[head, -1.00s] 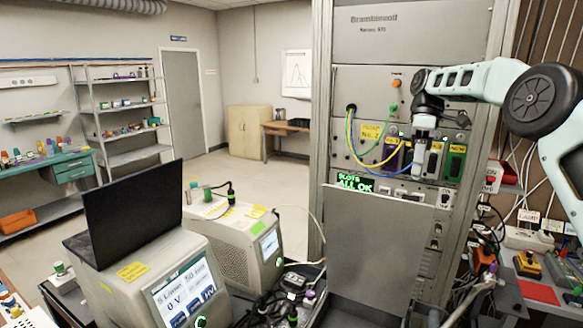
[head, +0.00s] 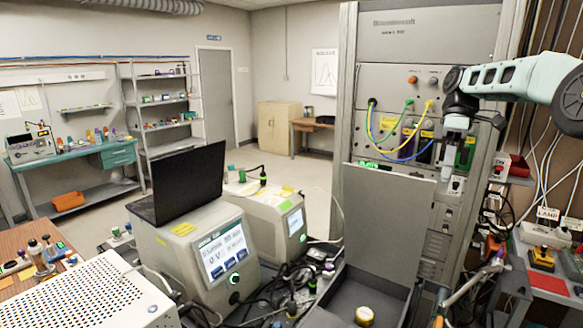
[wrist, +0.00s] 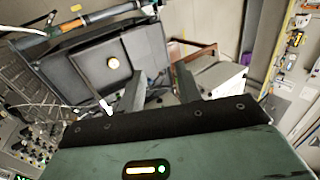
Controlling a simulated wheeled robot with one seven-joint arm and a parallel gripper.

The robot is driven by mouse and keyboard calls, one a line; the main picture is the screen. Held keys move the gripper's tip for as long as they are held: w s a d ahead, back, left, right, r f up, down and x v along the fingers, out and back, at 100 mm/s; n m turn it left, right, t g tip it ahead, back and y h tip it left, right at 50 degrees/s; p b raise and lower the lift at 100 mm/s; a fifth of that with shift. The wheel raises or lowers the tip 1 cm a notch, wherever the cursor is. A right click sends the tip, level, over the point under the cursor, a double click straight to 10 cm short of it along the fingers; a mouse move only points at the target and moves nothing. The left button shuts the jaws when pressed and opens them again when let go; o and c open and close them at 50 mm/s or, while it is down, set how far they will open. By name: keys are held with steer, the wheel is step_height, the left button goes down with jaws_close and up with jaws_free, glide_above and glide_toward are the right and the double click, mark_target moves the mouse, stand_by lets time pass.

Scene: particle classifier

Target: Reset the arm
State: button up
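My gripper (head: 451,172) hangs from my pale green arm (head: 520,78) on the right of the head view, pointing down in front of the rack's module row. In the wrist view its two dark fingers (wrist: 160,84) stand apart with nothing held between them. The rack (head: 396,45) is tall and grey, with yellow, green and blue cables (head: 420,112) plugged into its panel. My gripper and wrist hide part of the modules, including most of a green one (head: 466,155). Whether the gripper touches the rack cannot be told.
Cables and a red switch box (head: 500,166) crowd the right. Floor behind is clear.

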steer(key=s+a+f+m+t+h+b, duration=0.1)
steer(key=s+a+f+b, duration=0.4)
steer(key=s+a+f, duration=0.4)
steer(key=s+a+f+t+h+b, duration=0.1)
steer(key=s+a+f+b, duration=0.4)
steer(key=a, duration=0.7)
steer(key=s+f+m+t+b, duration=0.1)
steer(key=s+f+b, duration=0.3)
steer(key=s+f, duration=0.4)
steer(key=s+f+m+t+b, duration=0.1)
steer(key=s+f+b, duration=0.3)
steer(key=s, duration=1.2)
step_height(320, 180, down, 4)
steer(key=shift+d+r+t+h, duration=0.1)
steer(key=shift+d+t+h, duration=0.05)
steer(key=shift+t+h, duration=0.3)
